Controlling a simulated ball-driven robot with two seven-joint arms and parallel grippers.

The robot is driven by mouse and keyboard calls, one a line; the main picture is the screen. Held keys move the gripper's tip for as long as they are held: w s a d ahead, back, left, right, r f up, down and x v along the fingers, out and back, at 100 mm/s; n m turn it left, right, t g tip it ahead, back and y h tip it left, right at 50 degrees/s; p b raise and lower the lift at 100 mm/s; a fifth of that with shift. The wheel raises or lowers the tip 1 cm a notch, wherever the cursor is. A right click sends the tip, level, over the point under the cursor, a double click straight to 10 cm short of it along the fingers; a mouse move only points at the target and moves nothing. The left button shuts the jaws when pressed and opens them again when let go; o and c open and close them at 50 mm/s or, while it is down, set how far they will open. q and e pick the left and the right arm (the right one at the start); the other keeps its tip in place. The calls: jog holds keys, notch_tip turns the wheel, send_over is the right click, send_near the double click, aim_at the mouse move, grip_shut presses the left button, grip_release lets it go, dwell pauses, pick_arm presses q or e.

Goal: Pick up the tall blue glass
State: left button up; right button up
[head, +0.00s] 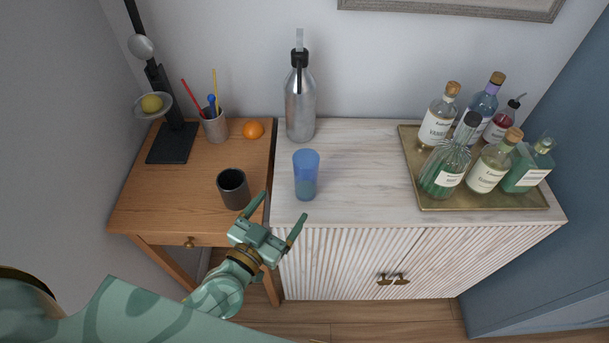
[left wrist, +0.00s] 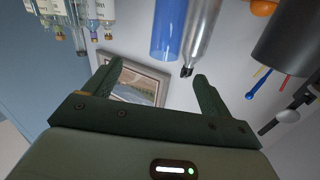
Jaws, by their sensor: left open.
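The tall blue glass (head: 306,174) stands upright near the front left of the white cabinet's top. It also shows at the top of the left wrist view (left wrist: 169,30), which is upside down. My left gripper (head: 280,212) is open and empty. In the head view it sits in front of and a little left of the glass, apart from it. In the left wrist view the two fingers (left wrist: 156,75) show with nothing between them but the wall and a picture behind. My right gripper is in neither view.
A dark cup (head: 233,188) stands on the wooden table (head: 150,205) left of the glass. A silver siphon bottle (head: 300,105) stands behind the glass. A brass tray (head: 430,203) with several bottles is at the right. An orange (head: 253,130) lies on the table. The cabinet top between glass and tray is clear.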

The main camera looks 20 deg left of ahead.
pick_arm(q)
jog(key=w+n, duration=0.2)
jog(key=w, duration=0.2)
send_near(311, 158)
jog(key=w, duration=0.3)
jog(key=shift+d+r+m+t+y+b, duration=0.3)
jog(key=shift+d+r+y+b, duration=0.05)
jog(key=shift+d+r+y, duration=0.05)
jog(key=shift+w, duration=0.25)
jog(key=shift+w+d+f, duration=0.1)
jog(key=shift+w, duration=0.15)
jog(key=w, duration=0.1)
jog(key=w+b, duration=0.1)
jog(key=w, duration=0.1)
jog(key=w+f+b, duration=0.1)
jog(key=shift+w+d, duration=0.3)
jog(key=shift+d, duration=0.1)
jog(key=shift+w, duration=0.15)
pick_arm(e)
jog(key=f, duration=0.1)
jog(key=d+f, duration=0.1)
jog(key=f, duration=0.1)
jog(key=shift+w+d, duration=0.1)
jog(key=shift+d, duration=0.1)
